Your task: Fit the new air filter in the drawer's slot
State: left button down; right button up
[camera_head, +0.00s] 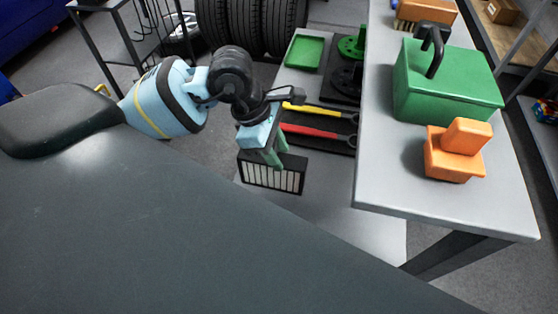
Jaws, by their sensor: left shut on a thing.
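The air filter (262,176), a black-framed block with white pleats on its near side, is in the middle of the view. My left gripper (276,157) reaches down from above, with its green fingers shut on the filter's upper part. The filter looks upright over the near part of a grey drawer or low shelf (335,215) beside the bench. I cannot tell whether it touches the surface below. No slot can be made out; the filter and arm may hide it. My right gripper is not in view.
Behind the filter lie wrenches with red (310,131) and yellow (322,111) handles, a green tray (305,52) and dark round parts. On the bench (400,195) at the right stand a green box (445,85) and an orange block (452,165). Tyres (255,25) stand at the back.

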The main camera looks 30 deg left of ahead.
pick_arm(q)
jog(key=shift+d, duration=0.55)
jog(key=shift+a+f, duration=0.15)
jog(key=shift+f, duration=1.75)
jog(key=c, duration=0.9)
grip_release()
jog(key=shift+r, duration=0.2)
jog(key=shift+o, duration=0.3)
jog(key=v, duration=1.2)
jog(key=shift+s+f+p, duration=0.1)
jog(key=shift+p, duration=0.2)
